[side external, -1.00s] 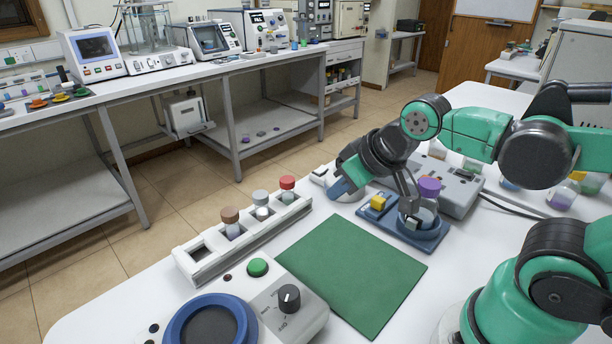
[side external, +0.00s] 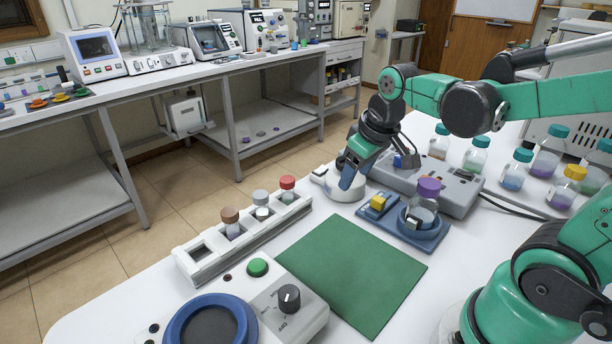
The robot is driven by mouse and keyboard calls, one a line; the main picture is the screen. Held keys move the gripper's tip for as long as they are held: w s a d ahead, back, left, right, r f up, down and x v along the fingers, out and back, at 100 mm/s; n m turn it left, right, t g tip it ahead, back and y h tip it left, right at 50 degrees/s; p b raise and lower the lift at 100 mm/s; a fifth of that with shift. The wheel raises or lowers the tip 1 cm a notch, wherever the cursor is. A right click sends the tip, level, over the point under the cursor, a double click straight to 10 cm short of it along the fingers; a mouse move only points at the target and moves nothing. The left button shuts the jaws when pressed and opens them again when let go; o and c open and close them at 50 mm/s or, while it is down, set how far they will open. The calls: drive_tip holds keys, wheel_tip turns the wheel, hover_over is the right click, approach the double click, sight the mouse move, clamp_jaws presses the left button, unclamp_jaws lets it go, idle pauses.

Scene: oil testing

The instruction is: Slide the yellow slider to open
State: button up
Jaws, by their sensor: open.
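The yellow slider (side external: 378,203) is a small yellow block at the left part of a dark blue base plate (side external: 434,246) on the white table. A glass bottle with a purple cap (side external: 428,187) stands in the round holder at the right part of the same plate. My gripper (side external: 379,174) is open and empty. It hangs above and behind the plate, apart from the slider and the bottle. Its blue-tipped finger is to the left, in front of a white round device, and the other finger is partly hidden.
A grey box device (side external: 445,186) stands right behind the plate. Several bottles, one yellow-capped (side external: 568,187), stand at the right. A white rack (side external: 196,262) with capped vials is at left. A green mat (side external: 350,270) lies clear in front. A blue-ringed device (side external: 212,325) is front left.

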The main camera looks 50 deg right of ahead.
sight(379, 199)
drive_tip(key=d+f+g, duration=0.1)
drive_tip(key=d, duration=0.2)
drive_tip(key=d+f+g, duration=0.1)
drive_tip(key=d, duration=0.1)
drive_tip(key=d+f+g, duration=0.1)
drive_tip(key=d+f, duration=0.1)
drive_tip(key=d, duration=0.1)
drive_tip(key=shift+s+d+g+y, duration=0.1)
drive_tip(key=shift+d+g+y, duration=0.2)
drive_tip(key=shift+d+y, duration=0.1)
drive_tip(key=shift+f, duration=2.9)
clamp_jaws()
